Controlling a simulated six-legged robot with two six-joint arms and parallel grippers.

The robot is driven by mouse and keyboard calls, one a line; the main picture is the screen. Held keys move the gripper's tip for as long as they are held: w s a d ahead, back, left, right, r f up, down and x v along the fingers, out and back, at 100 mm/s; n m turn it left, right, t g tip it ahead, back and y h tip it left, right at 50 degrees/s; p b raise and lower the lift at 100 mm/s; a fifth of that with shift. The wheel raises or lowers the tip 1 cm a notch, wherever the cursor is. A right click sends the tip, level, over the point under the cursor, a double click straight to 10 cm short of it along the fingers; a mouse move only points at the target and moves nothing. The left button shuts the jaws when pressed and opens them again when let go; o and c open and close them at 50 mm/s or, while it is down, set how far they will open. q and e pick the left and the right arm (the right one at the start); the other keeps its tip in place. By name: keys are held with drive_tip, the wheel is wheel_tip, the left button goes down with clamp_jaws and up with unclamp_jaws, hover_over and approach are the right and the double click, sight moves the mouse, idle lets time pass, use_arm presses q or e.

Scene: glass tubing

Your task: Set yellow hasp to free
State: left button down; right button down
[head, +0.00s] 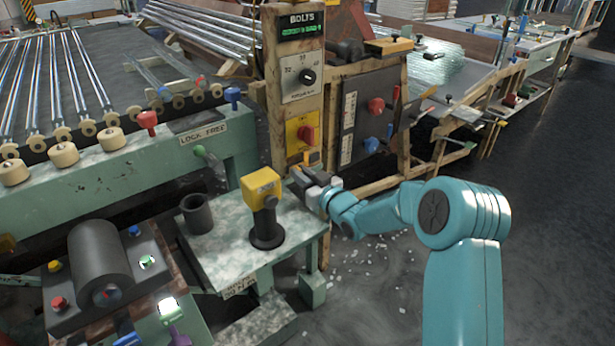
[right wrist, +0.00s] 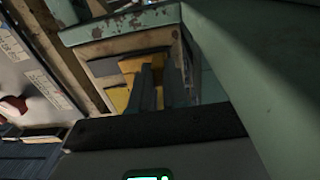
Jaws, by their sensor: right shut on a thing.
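A small yellow-orange piece (head: 313,158), which looks like the yellow hasp, sits low on the front of the wooden post, under the yellow plate with a red knob. My right gripper (head: 302,174) is at the post just below it and is shut on it. In the right wrist view, yellow (right wrist: 131,65) shows beside and behind the dark fingers (right wrist: 160,85). The fingers hide most of the piece, so I cannot tell its setting. A "LOCK FREE" label (head: 203,133) is on the green rail at the left. My left gripper is not in view.
A yellow-topped tool on a black stand (head: 265,228) and a dark cup (head: 196,214) stand on the small green table, left of my right gripper. A dark panel (head: 369,115) with red and blue knobs is right of the post. Floor at right is open.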

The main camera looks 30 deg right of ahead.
drive_tip(key=c, duration=1.1)
unclamp_jaws()
drive_tip(key=shift+w+a+r, duration=0.1)
drive_tip(key=shift+a, duration=0.25)
drive_tip(key=shift+d, duration=0.15)
drive_tip(key=s, duration=0.5)
drive_tip(key=s+d+p, duration=0.1)
drive_tip(key=s, duration=1)
drive_tip(key=shift+s+d, duration=0.15)
drive_tip(key=shift+s, duration=0.1)
